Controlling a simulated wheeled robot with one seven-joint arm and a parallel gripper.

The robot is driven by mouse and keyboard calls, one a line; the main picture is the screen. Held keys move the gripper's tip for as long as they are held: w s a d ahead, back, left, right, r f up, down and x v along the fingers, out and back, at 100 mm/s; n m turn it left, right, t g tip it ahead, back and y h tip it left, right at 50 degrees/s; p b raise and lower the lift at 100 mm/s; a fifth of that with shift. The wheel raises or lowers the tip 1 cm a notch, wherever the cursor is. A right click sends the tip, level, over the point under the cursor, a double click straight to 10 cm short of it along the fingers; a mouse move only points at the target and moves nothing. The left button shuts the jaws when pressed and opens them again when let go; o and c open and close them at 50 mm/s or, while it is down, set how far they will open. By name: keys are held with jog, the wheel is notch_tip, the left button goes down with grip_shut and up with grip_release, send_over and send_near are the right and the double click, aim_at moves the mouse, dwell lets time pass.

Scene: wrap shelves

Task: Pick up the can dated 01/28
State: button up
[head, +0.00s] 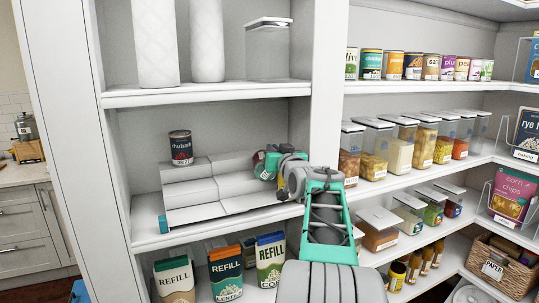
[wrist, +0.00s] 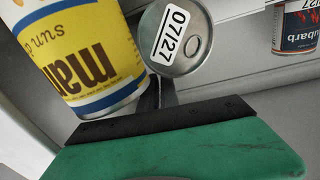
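In the wrist view, a can lid dated 07/27 (wrist: 174,38) faces the camera. A large yellow can (wrist: 78,55) with "man" lettering is beside it on the left. The dark rhubarb can (wrist: 295,27) is cut off at the upper right, its date tag only partly shown. In the head view, the rhubarb can (head: 181,148) stands upright on the white stepped rack (head: 188,193). No 01/28 date is readable. My gripper (head: 266,166) is at the rack's right end; its dark fingers (wrist: 155,94) are close together by the 07/27 can. Whether they hold anything is unclear.
My arm crosses in front of the white divider (head: 325,80). A shelf above (head: 200,95) holds tall white rolls and a clear container. Refill boxes (head: 225,270) stand on the shelf below. Cans and clear food containers (head: 400,148) fill the shelves at right.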

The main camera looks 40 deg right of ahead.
jog(key=o, duration=1.8)
jog(key=shift+c, duration=0.2)
